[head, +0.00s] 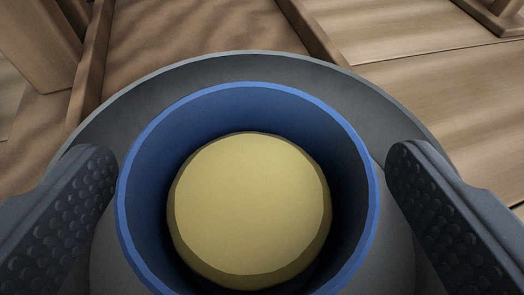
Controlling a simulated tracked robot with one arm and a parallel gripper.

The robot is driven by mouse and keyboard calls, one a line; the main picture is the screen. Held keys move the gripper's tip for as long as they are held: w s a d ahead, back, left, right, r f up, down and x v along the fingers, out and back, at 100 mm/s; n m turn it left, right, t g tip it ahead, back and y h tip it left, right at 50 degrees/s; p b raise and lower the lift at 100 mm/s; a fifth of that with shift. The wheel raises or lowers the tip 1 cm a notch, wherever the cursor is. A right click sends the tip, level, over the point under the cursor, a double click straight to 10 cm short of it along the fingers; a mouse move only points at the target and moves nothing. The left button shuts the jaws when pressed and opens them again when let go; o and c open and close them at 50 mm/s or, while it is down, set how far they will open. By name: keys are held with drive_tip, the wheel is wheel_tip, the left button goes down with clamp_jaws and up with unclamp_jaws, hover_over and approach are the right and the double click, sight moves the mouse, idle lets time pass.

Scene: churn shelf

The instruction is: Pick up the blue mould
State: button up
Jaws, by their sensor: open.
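The blue mould (146,151) is a round, open-topped cup seen from above in the head view. A pale yellow, rounded thing (249,207) fills its middle. The mould sits within a larger grey round vessel (255,68), whose rim shows behind and around it. My gripper (250,205) is open, with one dark, studded finger on the left of the mould and one on the right. Both fingertips look close to the mould's sides; I cannot tell whether they touch. The mould's lower part is hidden.
A brown wooden surface with raised strips (317,33) lies behind the vessel. A wooden post (38,40) stands at the upper left. Another wooden piece (497,14) shows at the upper right. Pale planks (445,75) lie clear at the right.

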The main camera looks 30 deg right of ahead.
drive_tip(key=shift+x, duration=1)
drive_tip(key=shift+c, duration=0.2)
drive_tip(key=c, duration=1)
drive_tip(key=shift+r, duration=0.1)
